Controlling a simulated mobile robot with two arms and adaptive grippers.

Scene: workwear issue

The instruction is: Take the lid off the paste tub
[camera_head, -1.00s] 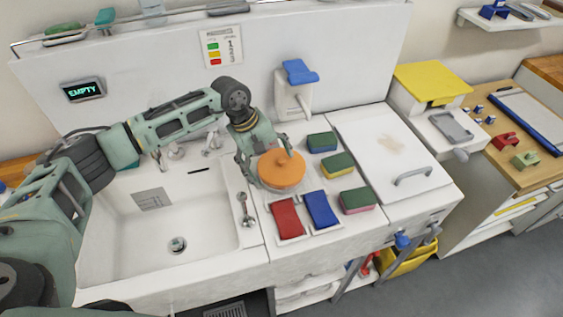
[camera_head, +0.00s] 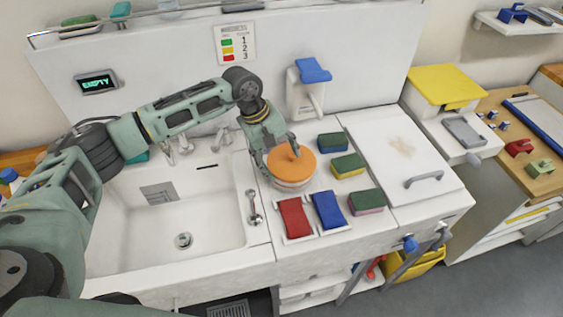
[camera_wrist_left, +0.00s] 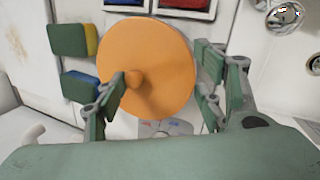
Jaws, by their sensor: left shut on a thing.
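The paste tub (camera_head: 291,185) stands on the white counter right of the sink, its pale side showing below the lid. Its round orange lid (camera_head: 291,162) has a small knob on top. My left gripper (camera_head: 279,148) reaches down from behind and is shut on the lid. In the left wrist view the lid (camera_wrist_left: 160,50) lies between the two fingers of the left gripper (camera_wrist_left: 162,85), one finger by the knob and one at the rim. Whether a gap parts lid and tub is unclear. My right gripper is out of view.
Several two-coloured sponges (camera_head: 347,165) lie right of the tub. A red pad (camera_head: 294,217) and a blue pad (camera_head: 328,210) lie in front. A sink (camera_head: 170,215) is at left, a tap handle (camera_head: 254,207) beside it. A blue-topped dispenser (camera_head: 312,72) is behind.

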